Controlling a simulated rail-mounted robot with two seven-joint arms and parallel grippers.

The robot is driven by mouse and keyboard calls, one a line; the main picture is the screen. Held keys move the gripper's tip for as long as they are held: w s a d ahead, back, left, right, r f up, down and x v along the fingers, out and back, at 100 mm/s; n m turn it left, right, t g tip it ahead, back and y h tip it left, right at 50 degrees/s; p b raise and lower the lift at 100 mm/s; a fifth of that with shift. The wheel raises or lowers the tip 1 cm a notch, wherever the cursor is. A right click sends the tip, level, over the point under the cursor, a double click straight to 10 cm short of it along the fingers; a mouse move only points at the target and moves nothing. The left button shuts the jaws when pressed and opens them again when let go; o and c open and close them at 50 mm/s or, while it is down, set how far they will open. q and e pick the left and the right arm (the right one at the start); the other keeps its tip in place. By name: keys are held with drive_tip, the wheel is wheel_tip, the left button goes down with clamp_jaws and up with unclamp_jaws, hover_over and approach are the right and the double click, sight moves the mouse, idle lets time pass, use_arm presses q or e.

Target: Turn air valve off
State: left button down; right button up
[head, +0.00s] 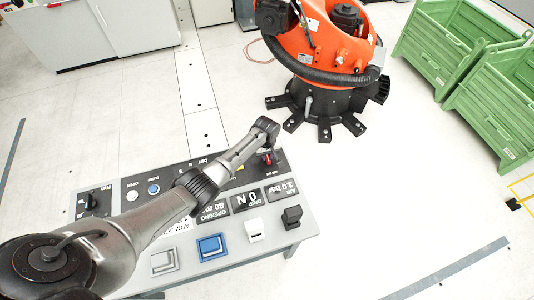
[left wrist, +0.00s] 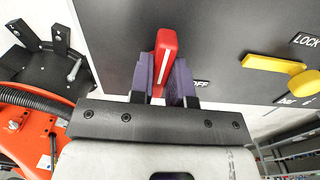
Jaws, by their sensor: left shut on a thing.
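The red air valve handle (head: 267,158) with a white stripe is at the far right end of the dark control panel (head: 134,187). In the left wrist view the red handle (left wrist: 166,48) stands nearly upright in the picture, with a printed OFF label (left wrist: 201,84) to its lower right. My left gripper (left wrist: 163,82) is shut on the handle, its purple finger pads on both sides. In the head view my left arm reaches over the panel and its gripper (head: 268,148) partly hides the handle. My right gripper is not in view.
A yellow lever (left wrist: 275,64) near a LOCK label is right of the handle. Displays including AIR 3.0 bar (head: 282,190), a blue block (head: 211,247) and a black block (head: 292,216) are on the console. An orange robot (head: 330,45) and green crates (head: 440,50) stand beyond.

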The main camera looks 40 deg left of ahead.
use_arm(q)
drive_tip(key=shift+s+a+r+m+p, duration=0.1)
drive_tip(key=shift+s+r+m+p, duration=0.05)
drive_tip(key=shift+m+p, duration=0.75)
drive_tip(key=shift+a+m, duration=0.1)
drive_tip(key=shift+m, duration=0.9)
drive_tip(key=m, duration=0.1)
drive_tip(key=m+p, duration=0.1)
drive_tip(key=m, duration=0.2)
drive_tip(key=shift+s+a+m+p, duration=0.15)
drive_tip(key=shift+a+m+p, duration=0.1)
drive_tip(key=shift+m+p, duration=0.1)
drive_tip(key=m, duration=0.5)
drive_tip(key=shift+a+f, duration=0.2)
drive_tip(key=shift+a, duration=0.2)
drive_tip(key=shift+a+m, duration=0.15)
drive_tip(key=shift+m, duration=1.9)
